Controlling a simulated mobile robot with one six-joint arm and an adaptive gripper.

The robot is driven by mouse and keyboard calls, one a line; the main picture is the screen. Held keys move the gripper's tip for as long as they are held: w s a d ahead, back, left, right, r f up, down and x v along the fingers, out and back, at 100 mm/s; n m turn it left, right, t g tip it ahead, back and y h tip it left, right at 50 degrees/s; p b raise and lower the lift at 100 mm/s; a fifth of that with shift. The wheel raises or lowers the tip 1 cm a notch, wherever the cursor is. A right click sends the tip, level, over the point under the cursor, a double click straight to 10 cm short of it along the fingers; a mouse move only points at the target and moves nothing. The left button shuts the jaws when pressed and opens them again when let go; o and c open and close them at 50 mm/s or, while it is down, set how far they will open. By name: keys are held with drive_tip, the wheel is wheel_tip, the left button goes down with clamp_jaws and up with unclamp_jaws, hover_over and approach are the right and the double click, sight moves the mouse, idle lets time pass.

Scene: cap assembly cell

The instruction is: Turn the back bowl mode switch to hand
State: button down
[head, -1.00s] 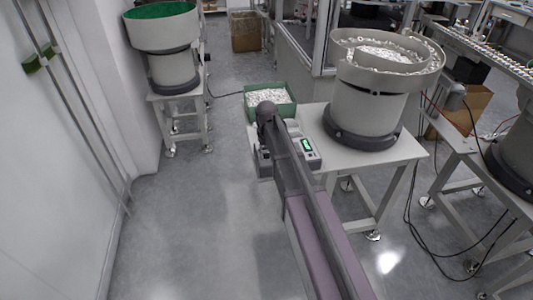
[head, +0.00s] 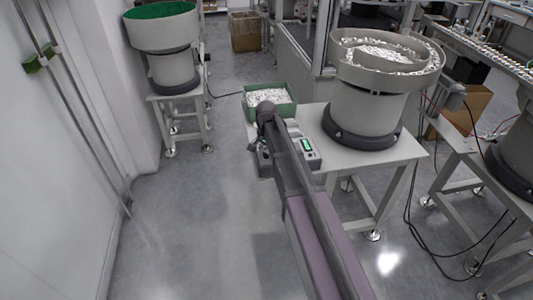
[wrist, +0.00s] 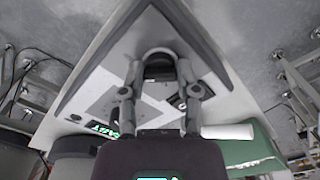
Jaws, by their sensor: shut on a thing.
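The control box (head: 308,152) with a lit green display stands on the white table, left of a bowl feeder (head: 370,112). In the wrist view its pale panel (wrist: 150,100) lies under my gripper, and green display lettering (wrist: 100,128) shows at lower left. My gripper (wrist: 159,66) is shut on a small dark knob, which appears to be the mode switch (wrist: 158,72). The fingers largely cover the knob, so its pointer and setting cannot be read. In the head view my arm hides the fingertips and the switch.
A green crate of white parts (head: 248,108) stands at the table's back, close behind my wrist. Another feeder with a green-lined bowl (head: 175,70) stands at the back left. The floor (head: 190,235) left of the table is clear. Cables lie on the floor at right.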

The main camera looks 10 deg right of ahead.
drive_tip(key=shift+s+m, duration=0.1)
drive_tip(key=shift+m, duration=0.4)
drive_tip(key=shift+c, duration=1.7)
unclamp_jaws()
drive_tip(key=shift+n, duration=0.4)
